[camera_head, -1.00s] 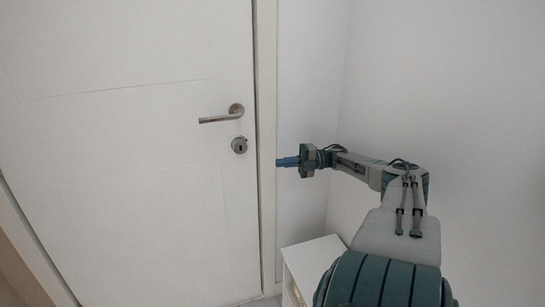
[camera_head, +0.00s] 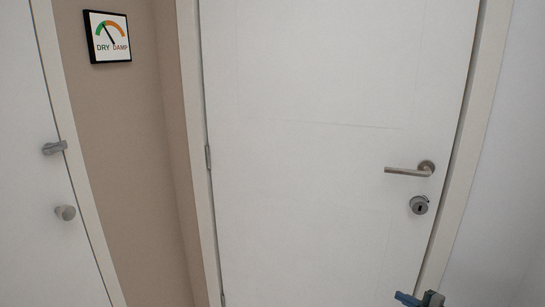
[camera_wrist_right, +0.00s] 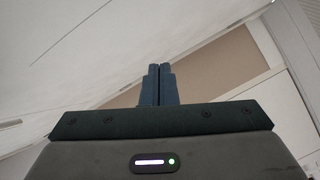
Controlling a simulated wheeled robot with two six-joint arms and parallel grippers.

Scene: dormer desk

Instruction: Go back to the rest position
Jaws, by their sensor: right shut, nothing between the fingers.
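My right gripper (camera_head: 406,299) shows only at the bottom edge of the head view, right of centre, below the door handle. Its blue fingers point left and the rest of the arm is out of the picture. In the right wrist view the two fingers (camera_wrist_right: 159,84) stand side by side, closed together with nothing between them. My left gripper is not in either view.
A closed white door (camera_head: 310,150) with a metal lever handle (camera_head: 410,170) and a lock (camera_head: 418,205) fills the middle. Another white door (camera_head: 35,200) with a knob is at the left. A dry/damp gauge sign (camera_head: 108,37) hangs on the beige wall (camera_head: 125,150) between them.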

